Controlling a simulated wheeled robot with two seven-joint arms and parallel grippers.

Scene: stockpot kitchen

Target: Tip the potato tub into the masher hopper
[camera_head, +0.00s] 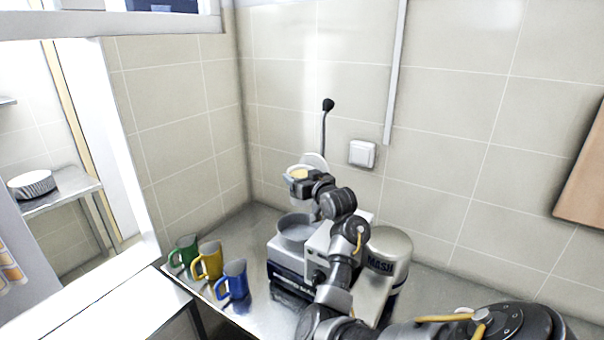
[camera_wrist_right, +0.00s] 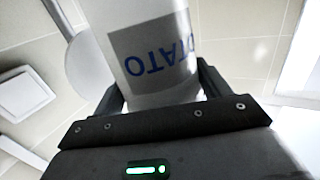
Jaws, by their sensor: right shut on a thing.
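The potato tub (camera_head: 293,187) is pale, with yellow contents showing at its top. It looks roughly upright and is held up above the masher (camera_head: 288,264) in the head view. My right gripper (camera_head: 310,183) is shut on the tub's side. In the right wrist view the tub (camera_wrist_right: 155,55) stands between both fingers, its blue lettering upside down. The masher's hopper (camera_head: 297,229) is a round grey bowl, below the tub in the picture; its inside is only partly visible. My left gripper is not in view.
A black-knobbed rod (camera_head: 327,107) rises behind the tub. A wall switch (camera_head: 362,153) is nearby.

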